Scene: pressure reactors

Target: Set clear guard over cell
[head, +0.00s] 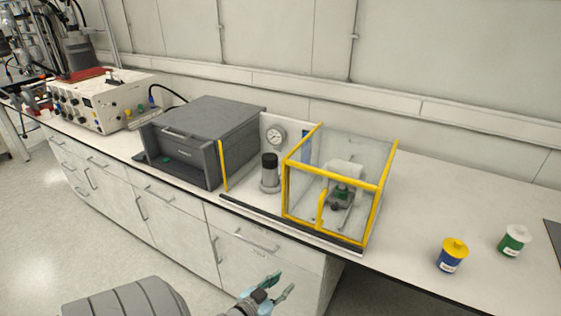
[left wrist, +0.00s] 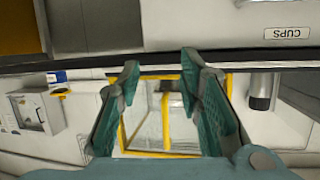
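The clear guard (head: 332,174), a see-through box with yellow edges and a yellow front handle, stands upright at the right of the rig on the counter. A green and grey fitting (head: 342,194) shows through its panes. A grey cylinder with a black top (head: 269,172), perhaps the cell, stands uncovered just left of the guard. My left gripper (head: 279,286) is open and empty, in front of the counter and apart from the guard. In the left wrist view the guard (left wrist: 165,154) shows beyond the two teal fingers (left wrist: 160,66), with the cylinder (left wrist: 260,91) to its right.
A pressure gauge (head: 273,135) on a white panel stands behind the cylinder. A dark grey box unit (head: 210,130) is to the left, a cream instrument (head: 105,105) farther left.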

